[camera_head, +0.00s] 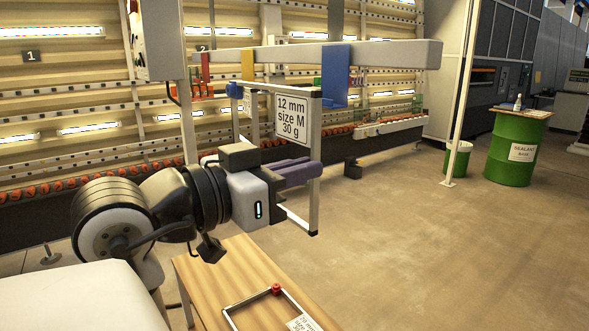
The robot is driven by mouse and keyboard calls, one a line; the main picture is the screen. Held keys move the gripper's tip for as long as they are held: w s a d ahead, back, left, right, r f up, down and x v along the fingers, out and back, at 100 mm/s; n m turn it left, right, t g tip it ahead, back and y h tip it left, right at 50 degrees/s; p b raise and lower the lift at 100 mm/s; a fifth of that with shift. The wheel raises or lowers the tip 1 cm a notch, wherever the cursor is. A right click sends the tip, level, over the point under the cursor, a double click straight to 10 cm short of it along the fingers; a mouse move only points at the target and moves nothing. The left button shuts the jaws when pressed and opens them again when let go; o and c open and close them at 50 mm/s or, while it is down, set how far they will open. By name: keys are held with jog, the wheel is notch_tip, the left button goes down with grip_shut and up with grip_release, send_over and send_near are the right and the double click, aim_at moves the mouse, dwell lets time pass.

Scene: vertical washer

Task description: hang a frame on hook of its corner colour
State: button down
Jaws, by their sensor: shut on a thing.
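My gripper (312,168) has purple fingers and is shut on the right upright of a grey metal frame (315,208). The frame hangs upright, clear of the table. It carries a white label (291,117) reading 12 mm, size M, 30 g, and its upper left corner is blue (234,90). A long pale bar above bears a red hook (205,72), a yellow hook (247,65) and a wide blue hook (336,72). The frame's top right corner appears beside the blue hook's lower lip; I cannot tell whether they touch. My gripper hides part of the frame's lower left.
A second frame (238,308) with a red corner (276,289) and a label lies on the wooden table (215,270) below. A post and grey box (155,40) stand left of the hooks.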

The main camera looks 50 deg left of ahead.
aim_at(311, 188)
jog(key=w, duration=1.2)
jog(key=shift+d+f, duration=0.4)
jog(key=shift+d, duration=0.05)
jog(key=shift+w, duration=0.1)
jog(key=shift+f+b, duration=0.85)
jog(key=shift+f, duration=0.2)
dwell(1.0)
jog(key=c, duration=1.5)
grip_release()
jog(key=shift+s+a, duration=0.2)
jog(key=shift+s, duration=2.3)
jog(key=shift+s+a, duration=0.15)
jog(key=shift+s, duration=2.35)
